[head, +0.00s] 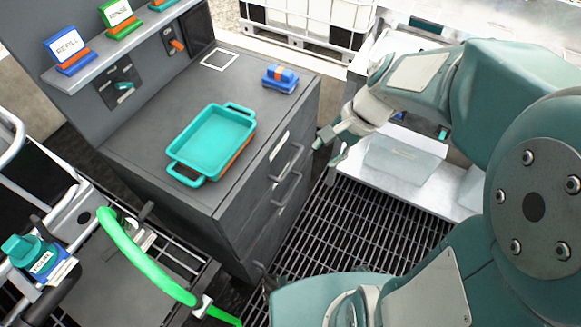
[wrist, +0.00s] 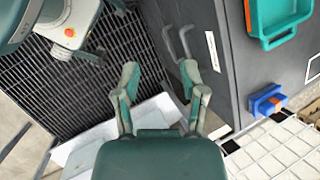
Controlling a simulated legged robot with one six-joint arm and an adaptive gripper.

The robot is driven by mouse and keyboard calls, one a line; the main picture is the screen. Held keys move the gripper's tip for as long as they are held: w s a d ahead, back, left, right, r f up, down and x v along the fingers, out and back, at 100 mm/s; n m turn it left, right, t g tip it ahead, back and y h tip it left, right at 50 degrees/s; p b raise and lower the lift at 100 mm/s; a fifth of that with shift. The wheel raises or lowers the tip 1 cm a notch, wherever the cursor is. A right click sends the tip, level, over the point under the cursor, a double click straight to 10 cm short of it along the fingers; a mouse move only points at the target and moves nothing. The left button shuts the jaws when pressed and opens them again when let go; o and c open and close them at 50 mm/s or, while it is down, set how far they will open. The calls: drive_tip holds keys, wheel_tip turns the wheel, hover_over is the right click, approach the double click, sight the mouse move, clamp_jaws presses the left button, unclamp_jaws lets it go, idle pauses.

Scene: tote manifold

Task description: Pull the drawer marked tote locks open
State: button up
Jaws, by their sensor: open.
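A dark grey cabinet (head: 240,240) stands at the centre of the head view, with drawer fronts on its right face. An upper bar handle (head: 288,160) and a lower bar handle (head: 288,188) show there, with a pale label strip (head: 279,146) near the top. The label text is not readable, so I cannot tell which drawer is marked tote locks. The drawers look shut. My gripper (head: 326,153) is open and empty, to the right of the handles and apart from them. In the wrist view its fingers (wrist: 160,80) are spread, with the handles (wrist: 177,43) beyond.
A teal tray (head: 213,140) and a blue-orange block (head: 281,78) sit on the cabinet top. A white shelf (head: 400,180) with a clear bin (head: 402,160) stands right of my gripper. Grating floor (head: 345,225) is open before the drawers. A green hose (head: 140,260) is at lower left.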

sight(292, 189)
drive_tip(key=w+f+m+t+y, duration=0.1)
drive_tip(key=w+f+m+y, duration=0.35)
drive_tip(key=f+m, duration=0.45)
drive_tip(key=w+f+m+y, duration=0.4)
drive_tip(key=w+f+m, duration=0.3)
drive_tip(key=f, duration=0.4)
drive_tip(key=s+d+f+m+t, duration=0.15)
drive_tip(key=f+m+t, duration=0.25)
drive_tip(key=f+m, duration=0.55)
drive_tip(key=s+d+f+m+t, duration=0.15)
drive_tip(key=f+m+t, duration=0.25)
drive_tip(key=f+m, duration=0.55)
drive_tip(key=w+a+f, duration=0.1)
drive_tip(key=w+a, duration=0.1)
drive_tip(key=a, duration=0.1)
drive_tip(key=w+a+f+n, duration=0.1)
drive_tip(key=w+a, duration=0.1)
drive_tip(key=a, duration=0.1)
drive_tip(key=w+a+f+n+h, duration=0.1)
drive_tip(key=w+a+f, duration=0.1)
drive_tip(key=shift+w+a, duration=0.3)
drive_tip(key=shift+a, duration=0.1)
drive_tip(key=shift+f, duration=0.1)
clamp_jaws()
